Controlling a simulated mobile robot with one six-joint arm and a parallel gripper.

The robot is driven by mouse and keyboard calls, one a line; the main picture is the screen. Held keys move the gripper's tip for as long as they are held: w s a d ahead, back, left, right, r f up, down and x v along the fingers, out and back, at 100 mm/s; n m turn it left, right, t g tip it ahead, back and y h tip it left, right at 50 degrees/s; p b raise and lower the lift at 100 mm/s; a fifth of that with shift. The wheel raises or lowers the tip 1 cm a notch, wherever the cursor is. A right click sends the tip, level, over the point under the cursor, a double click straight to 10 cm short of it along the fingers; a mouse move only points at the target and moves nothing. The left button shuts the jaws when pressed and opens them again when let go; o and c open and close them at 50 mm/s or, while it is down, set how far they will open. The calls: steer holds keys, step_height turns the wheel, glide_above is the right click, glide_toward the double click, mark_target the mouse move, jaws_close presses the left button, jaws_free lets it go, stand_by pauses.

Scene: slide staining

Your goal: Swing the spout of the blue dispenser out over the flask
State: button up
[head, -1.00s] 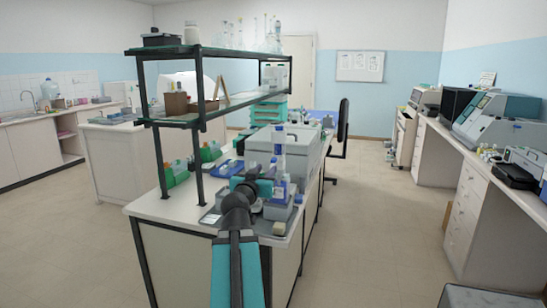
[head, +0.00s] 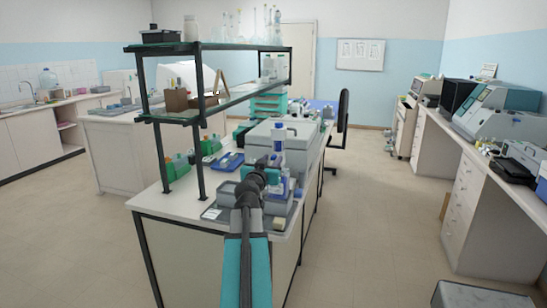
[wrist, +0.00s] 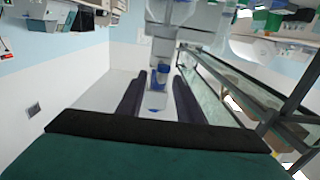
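In the head view a tall clear bottle with blue parts (head: 278,145), apparently the blue dispenser, stands upright beyond my gripper on the island bench. My gripper (head: 264,168) is at the bench's near right part, in front of the bottles, and hides part of them. In the wrist view, which looks upside down, my two dark fingers (wrist: 158,98) are apart. A bottle with a blue cap (wrist: 161,75) shows in the gap between them; I cannot tell whether they touch it. The spout and the flask cannot be made out clearly.
A grey tray (head: 226,217) with small containers lies under my gripper. A large grey box (head: 292,133) stands behind the bottles. The black-posted shelf (head: 200,150) rises to the left. Green racks (head: 178,170) stand left on the bench.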

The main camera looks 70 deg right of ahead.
mark_target(273, 159)
steer(key=shift+w+d+p, duration=0.15)
steer(key=shift+d+p, duration=0.25)
steer(key=shift+d, duration=1.25)
